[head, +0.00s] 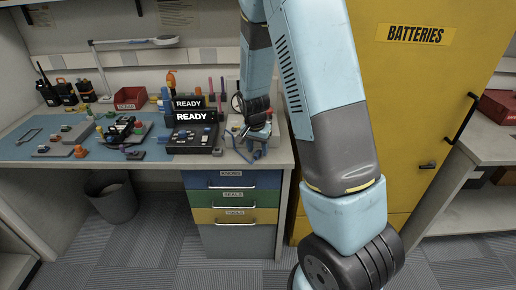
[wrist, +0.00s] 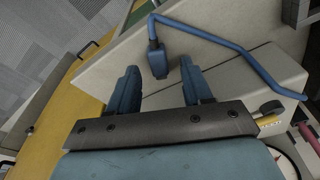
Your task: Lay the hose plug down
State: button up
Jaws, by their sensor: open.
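The hose plug (wrist: 157,62) is a small dark blue block on the end of a blue hose (wrist: 215,38). In the wrist view it shows between and slightly beyond my two fingertips, over the pale bench top, with a visible gap on each side. My gripper (wrist: 159,72) is open and holds nothing. In the head view my gripper (head: 258,134) is low over the right end of the bench, and the blue hose (head: 250,153) shows just below it. I cannot tell whether the plug fully touches the surface.
The bench (head: 283,154) ends just right of my gripper, beside the yellow batteries cabinet (head: 410,75). A black panel with "READY" displays (head: 195,116) stands close on the left. Drawers (head: 231,180) are below. A gauge (wrist: 283,165) shows at the wrist view's lower right.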

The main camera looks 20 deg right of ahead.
notch_tip(320, 180, up, 14)
jog(key=s+a, duration=0.1)
jog(key=shift+s+a+f, duration=0.25)
jog(key=shift+s, duration=0.1)
dwell(0.4)
jog(key=s+r+n+t, duration=0.2)
jog(key=s+r+n, duration=0.2)
jog(key=s+r, duration=0.5)
jog(key=s+d+r+n+t+y, duration=0.1)
jog(key=s+r+n, duration=0.3)
jog(key=s, duration=1.3)
notch_tip(320, 180, up, 5)
jog(key=shift+d+f+t, duration=0.15)
jog(key=shift+d+t, duration=0.05)
jog(key=shift+t, duration=0.3)
